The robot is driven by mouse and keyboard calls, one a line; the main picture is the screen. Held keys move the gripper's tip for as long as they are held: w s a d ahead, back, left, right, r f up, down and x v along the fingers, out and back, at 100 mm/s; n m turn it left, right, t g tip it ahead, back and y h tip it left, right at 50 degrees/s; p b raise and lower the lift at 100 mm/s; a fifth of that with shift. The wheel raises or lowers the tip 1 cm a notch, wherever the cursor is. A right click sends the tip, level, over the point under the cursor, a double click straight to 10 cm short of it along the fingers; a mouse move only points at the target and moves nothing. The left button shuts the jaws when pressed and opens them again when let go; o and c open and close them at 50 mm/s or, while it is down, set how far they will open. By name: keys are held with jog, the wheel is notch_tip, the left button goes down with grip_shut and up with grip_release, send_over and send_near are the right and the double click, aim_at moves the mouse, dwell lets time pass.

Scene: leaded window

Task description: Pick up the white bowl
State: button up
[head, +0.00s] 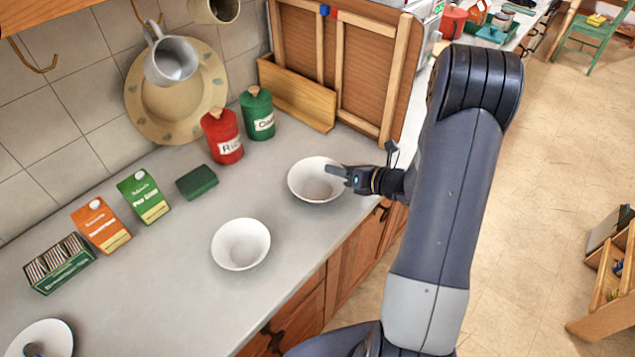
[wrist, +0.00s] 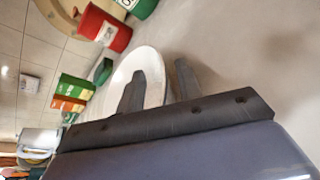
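Two white bowls stand on the grey counter in the head view. The farther white bowl (head: 306,184) is at my gripper, and the nearer white bowl (head: 241,246) stands apart to its lower left. My gripper (head: 338,171) reaches in from the right at the farther bowl's right rim. In the wrist view the fingers of my gripper (wrist: 160,70) are spread apart, with the bowl's rim between them. One finger overlaps the inside of the white bowl (wrist: 151,62), and the other is outside it. Whether either finger touches the bowl cannot be told.
A red canister (head: 222,137), a green canister (head: 257,114) and a dark green block (head: 197,182) stand behind the bowls. Cartons (head: 100,225) and a tea box (head: 60,263) are at left. Another white dish (head: 52,335) is at lower left. Wooden panels (head: 345,60) stand behind my gripper.

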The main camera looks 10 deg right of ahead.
jog(key=shift+w+a+f, duration=0.2)
jog(key=shift+w+a, duration=0.15)
jog(key=shift+w, duration=0.1)
jog(key=shift+c, duration=0.5)
grip_shut()
